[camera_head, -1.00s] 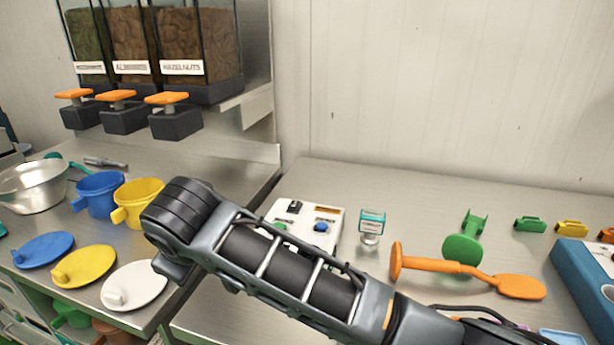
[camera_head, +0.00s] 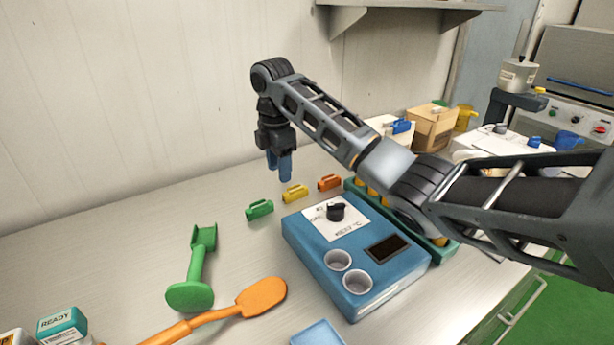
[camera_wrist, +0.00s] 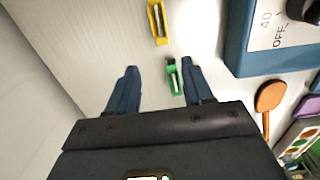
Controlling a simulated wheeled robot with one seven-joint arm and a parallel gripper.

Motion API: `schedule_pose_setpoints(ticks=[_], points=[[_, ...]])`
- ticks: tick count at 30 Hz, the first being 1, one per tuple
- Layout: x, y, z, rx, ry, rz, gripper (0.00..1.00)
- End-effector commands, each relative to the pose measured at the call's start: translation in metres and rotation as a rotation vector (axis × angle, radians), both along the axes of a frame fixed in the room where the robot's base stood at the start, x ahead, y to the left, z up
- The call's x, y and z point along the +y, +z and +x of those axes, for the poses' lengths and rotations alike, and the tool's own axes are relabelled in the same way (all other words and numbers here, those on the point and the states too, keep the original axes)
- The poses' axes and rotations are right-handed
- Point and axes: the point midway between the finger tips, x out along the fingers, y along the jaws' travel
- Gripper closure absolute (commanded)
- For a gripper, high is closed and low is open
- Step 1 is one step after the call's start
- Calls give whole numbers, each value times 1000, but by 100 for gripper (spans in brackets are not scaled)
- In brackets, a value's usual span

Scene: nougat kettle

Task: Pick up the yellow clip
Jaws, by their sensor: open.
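The yellow clip (camera_head: 294,193) lies on the metal counter between a green clip (camera_head: 259,210) and an orange clip (camera_head: 329,183). My gripper (camera_head: 279,168) points down, open and empty, above the counter near the yellow clip. In the wrist view, the yellow clip (camera_wrist: 157,22) shows at the top edge, past the fingertips and partly cut off. The green clip (camera_wrist: 173,78) shows between the fingers of my gripper (camera_wrist: 159,66), close to the right one.
A blue heater box (camera_head: 355,258) with a knob and two cups stands right in front of the clips. A green stand (camera_head: 196,270) and an orange paddle (camera_head: 262,297) lie at front left. A green tray (camera_head: 440,250) is behind the box. The back wall is close behind.

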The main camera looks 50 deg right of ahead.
Motion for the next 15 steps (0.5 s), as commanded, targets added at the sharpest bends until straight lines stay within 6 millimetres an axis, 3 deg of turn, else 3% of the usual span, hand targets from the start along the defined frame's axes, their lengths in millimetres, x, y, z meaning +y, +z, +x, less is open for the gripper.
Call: schedule_pose_setpoints(ticks=[4,15], points=[[-18,-4,-11,15,14,27,49],[-21,-38,-14,17,15,28,49]])
